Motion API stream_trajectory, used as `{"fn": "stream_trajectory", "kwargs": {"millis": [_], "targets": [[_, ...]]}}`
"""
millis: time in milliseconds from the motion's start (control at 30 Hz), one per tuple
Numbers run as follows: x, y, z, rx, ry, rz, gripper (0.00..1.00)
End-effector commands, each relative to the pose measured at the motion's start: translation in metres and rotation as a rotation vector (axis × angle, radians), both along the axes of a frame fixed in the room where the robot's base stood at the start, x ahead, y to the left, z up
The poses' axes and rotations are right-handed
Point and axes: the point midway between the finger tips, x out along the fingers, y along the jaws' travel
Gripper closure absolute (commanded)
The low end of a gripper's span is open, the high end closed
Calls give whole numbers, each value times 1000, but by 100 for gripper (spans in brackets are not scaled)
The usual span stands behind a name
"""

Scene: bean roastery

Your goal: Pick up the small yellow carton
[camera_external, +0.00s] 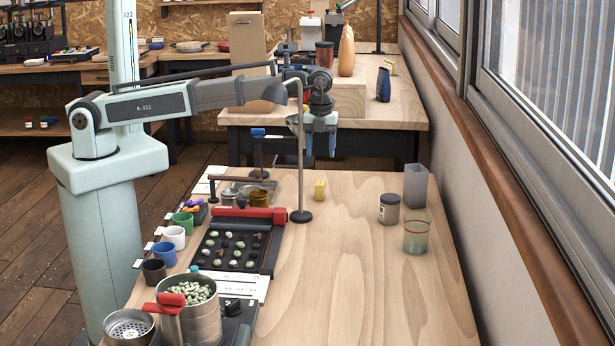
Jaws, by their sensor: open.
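The small yellow carton (319,189) stands upright on the wooden table, toward its far edge and just right of the lamp stand's pole. My gripper (321,152) hangs above and slightly beyond the carton in the picture, with its blue-tipped fingers pointing down. The fingers are apart with nothing between them, so it is open and empty. There is a clear gap between the fingertips and the carton. The exact distance in depth is hard to tell from this one view.
A lamp stand (301,160) rises close left of the carton. A lidded jar (389,208), a glass beaker (416,236) and a grey square container (415,185) stand to the right. A black bean tray (269,258) lies left. The table's middle and front right (370,290) are clear.

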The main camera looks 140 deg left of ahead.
Motion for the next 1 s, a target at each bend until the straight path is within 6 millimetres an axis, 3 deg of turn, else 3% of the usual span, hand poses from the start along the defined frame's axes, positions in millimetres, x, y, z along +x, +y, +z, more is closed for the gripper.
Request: {"fn": "stream_trajectory", "kwargs": {"millis": [300, 767, 1000], "targets": [[0, -1, -47, -1, 1, 0, 40], [3, -2, -70, -1, 1, 0, 40], [8, -7, -98, -1, 2, 0, 40]]}}
